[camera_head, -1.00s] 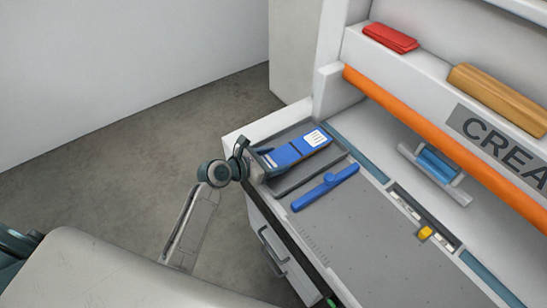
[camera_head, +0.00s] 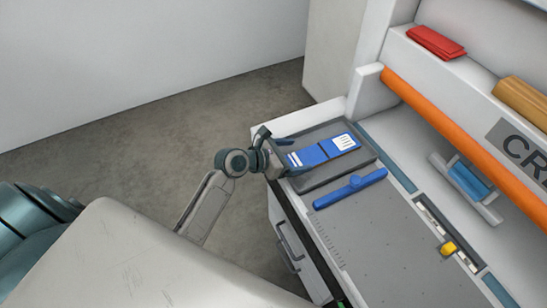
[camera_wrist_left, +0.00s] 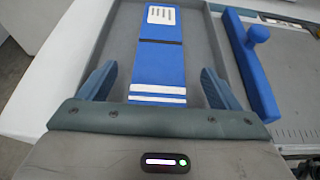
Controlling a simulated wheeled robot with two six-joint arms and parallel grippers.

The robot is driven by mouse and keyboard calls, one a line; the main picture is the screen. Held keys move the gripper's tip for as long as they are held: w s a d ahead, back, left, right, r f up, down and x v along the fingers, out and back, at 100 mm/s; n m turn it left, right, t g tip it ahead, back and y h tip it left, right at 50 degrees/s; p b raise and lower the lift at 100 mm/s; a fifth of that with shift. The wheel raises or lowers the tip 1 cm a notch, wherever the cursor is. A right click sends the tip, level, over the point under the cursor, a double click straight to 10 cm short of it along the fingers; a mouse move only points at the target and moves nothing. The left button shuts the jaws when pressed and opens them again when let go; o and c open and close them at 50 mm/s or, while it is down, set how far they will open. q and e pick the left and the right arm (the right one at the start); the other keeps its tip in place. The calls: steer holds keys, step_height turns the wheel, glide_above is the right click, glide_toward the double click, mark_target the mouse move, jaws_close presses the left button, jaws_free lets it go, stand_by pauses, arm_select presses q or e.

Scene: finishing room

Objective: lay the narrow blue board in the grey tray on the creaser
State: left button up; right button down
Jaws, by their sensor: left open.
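The narrow blue board (camera_head: 320,151) lies flat in the grey tray (camera_head: 325,183) on the creaser. It has a white label at its far end, a dark line across it and white stripes at its near end. The left wrist view shows the board (camera_wrist_left: 160,66) lengthwise between the side walls of the tray (camera_wrist_left: 205,50). My left gripper (camera_head: 282,158) is at the tray's near left end. In the left wrist view my left gripper (camera_wrist_left: 158,80) is open, with one blue finger on each side of the board's striped end and gaps between. My right gripper is out of view.
A blue bar with a knob (camera_head: 350,188) lies beside the tray on the creaser's grey bed (camera_head: 385,240). An orange roller (camera_head: 450,120) crosses above the bed. A red stack (camera_head: 436,42) and a tan block (camera_head: 525,105) sit on the upper ledge. Open floor lies left.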

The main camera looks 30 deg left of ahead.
arm_select(q)
steer(key=v, duration=0.9)
steer(key=shift+s+a+b, duration=0.2)
steer(key=shift+b, duration=0.25)
steer(key=shift+r, duration=0.1)
steer(key=a+f+m+g+y, duration=0.1)
steer(key=a+f+m+y, duration=0.3)
steer(key=f, duration=0.9)
steer(key=a+f+m+g+y, duration=0.15)
steer(key=a+f, duration=0.45)
steer(key=f, duration=0.6)
steer(key=s+a+f+m+g+y, duration=0.1)
steer(key=s+f+m, duration=0.25)
steer(key=f, duration=0.35)
steer(key=s+a+f+m+y, duration=0.1)
steer(key=s+a+f+m, duration=0.1)
steer(key=s+f, duration=0.3)
steer(key=s+d+f+m+g, duration=0.1)
steer(key=s+f+m+g, duration=0.1)
steer(key=s+f+m, duration=0.4)
steer(key=s+d+f+m+g+y, duration=0.1)
steer(key=s+f+m, duration=0.5)
steer(key=s, duration=0.9)
steer(key=s+d+f+m+g, duration=0.3)
steer(key=s+f+m, duration=0.2)
steer(key=s+f, duration=0.5)
steer(key=shift+s+m, duration=0.4)
steer(key=shift+s, duration=0.05)
